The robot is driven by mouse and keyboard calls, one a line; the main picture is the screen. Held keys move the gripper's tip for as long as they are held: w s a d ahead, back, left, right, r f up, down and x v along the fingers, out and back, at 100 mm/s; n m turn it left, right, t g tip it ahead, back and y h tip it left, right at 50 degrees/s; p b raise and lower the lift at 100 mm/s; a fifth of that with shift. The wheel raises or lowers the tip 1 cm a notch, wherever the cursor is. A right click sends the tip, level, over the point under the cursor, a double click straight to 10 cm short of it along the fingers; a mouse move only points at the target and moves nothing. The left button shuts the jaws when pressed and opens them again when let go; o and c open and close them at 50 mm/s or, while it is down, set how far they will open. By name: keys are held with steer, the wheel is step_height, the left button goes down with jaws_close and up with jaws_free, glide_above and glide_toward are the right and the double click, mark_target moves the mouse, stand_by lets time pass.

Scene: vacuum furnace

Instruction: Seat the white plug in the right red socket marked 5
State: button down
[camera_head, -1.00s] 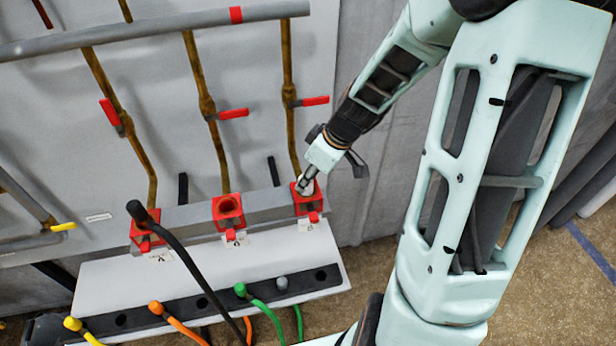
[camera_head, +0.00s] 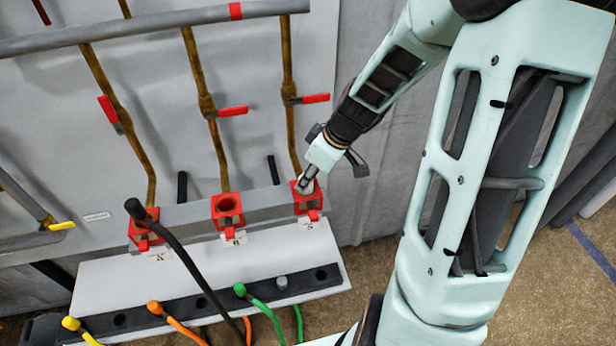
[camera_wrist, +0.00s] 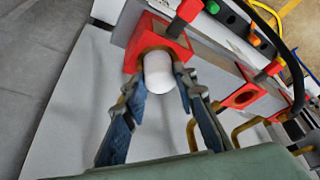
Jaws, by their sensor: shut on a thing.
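The white plug (camera_wrist: 158,74) is a rounded white cylinder between the fingertips of my gripper (camera_wrist: 157,88) in the wrist view. Its far end meets the round opening of the right red socket (camera_wrist: 137,48). I cannot tell how deep it sits. In the head view the same socket (camera_head: 309,207) is at the right end of the grey rail, with my gripper (camera_head: 307,184) coming down onto it from the upper right. A small white tag (camera_head: 306,225) hangs below the socket; its mark is too small to read surely. My fingers partly hide the plug there.
The middle red socket (camera_head: 228,206) is empty. A black plug with a cable (camera_head: 137,211) stands at the left red socket (camera_head: 146,239). Below, a black strip (camera_head: 190,307) holds yellow, orange, green and grey plugs. Brown pipes with red handles (camera_head: 232,111) rise behind the sockets.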

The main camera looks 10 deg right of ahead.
steer(key=c, duration=1.5)
jaws_free()
steer(key=v, duration=1.2)
